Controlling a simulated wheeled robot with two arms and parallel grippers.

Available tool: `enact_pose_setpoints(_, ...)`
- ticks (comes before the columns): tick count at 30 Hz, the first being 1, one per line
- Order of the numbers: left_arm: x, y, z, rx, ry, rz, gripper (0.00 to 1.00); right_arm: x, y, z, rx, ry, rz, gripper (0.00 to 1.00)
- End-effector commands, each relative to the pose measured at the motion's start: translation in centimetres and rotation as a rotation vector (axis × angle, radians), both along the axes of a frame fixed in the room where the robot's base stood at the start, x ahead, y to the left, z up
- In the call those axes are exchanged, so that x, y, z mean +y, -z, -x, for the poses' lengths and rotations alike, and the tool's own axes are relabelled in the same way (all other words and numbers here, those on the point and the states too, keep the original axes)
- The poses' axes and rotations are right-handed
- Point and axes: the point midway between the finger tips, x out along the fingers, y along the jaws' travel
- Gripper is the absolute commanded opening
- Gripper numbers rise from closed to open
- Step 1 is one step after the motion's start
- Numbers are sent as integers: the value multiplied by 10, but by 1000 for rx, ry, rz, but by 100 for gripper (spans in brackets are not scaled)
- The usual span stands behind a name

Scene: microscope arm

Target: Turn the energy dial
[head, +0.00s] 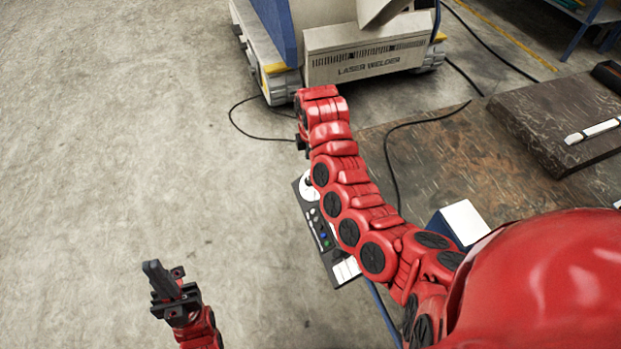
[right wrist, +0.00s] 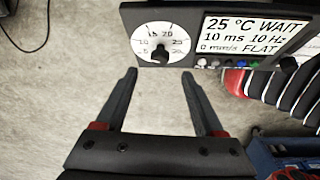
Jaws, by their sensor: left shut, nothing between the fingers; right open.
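The energy dial, a white numbered face with a black knob (right wrist: 162,54), shows at the upper middle of the right wrist view. Its white face (head: 309,187) is partly hidden by my right arm in the head view. It sits on a dark control panel (head: 336,262). My right gripper (right wrist: 160,73) is open and empty, its two fingers pointing toward the dial, one to each side of the knob in the picture. I cannot tell how far the tips are from it. My left gripper (head: 158,275) is shut and empty at the lower left, away from the panel.
The panel has a display (right wrist: 250,32) reading 25 °C WAIT, with several coloured buttons below it. A worn table (head: 440,150) carries a dark slab (head: 560,110). A laser welder (head: 365,60) stands behind; cables lie around. The floor at left is clear.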

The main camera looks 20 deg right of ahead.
Motion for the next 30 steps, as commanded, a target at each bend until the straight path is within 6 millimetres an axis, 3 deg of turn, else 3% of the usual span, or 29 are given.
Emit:
enact_pose_setpoints(6, 0, -7, 0, 0, 0, 0, 0, 0, 48, -3, 5, -3, 2, 70)
enact_pose_setpoints(12, 0, -7, 0, 0, 0, 0, 0, 0, 74, -5, 3, -3, 2, 70)
enact_pose_setpoints(26, 0, -7, 0, 0, 0, 0, 0, 0, 84, -7, -1, 1, -2, 70)
enact_pose_setpoints(30, 0, -7, 0, 1, 0, 0, 0, 0, 84, -6, -1, 1, -1, 45)
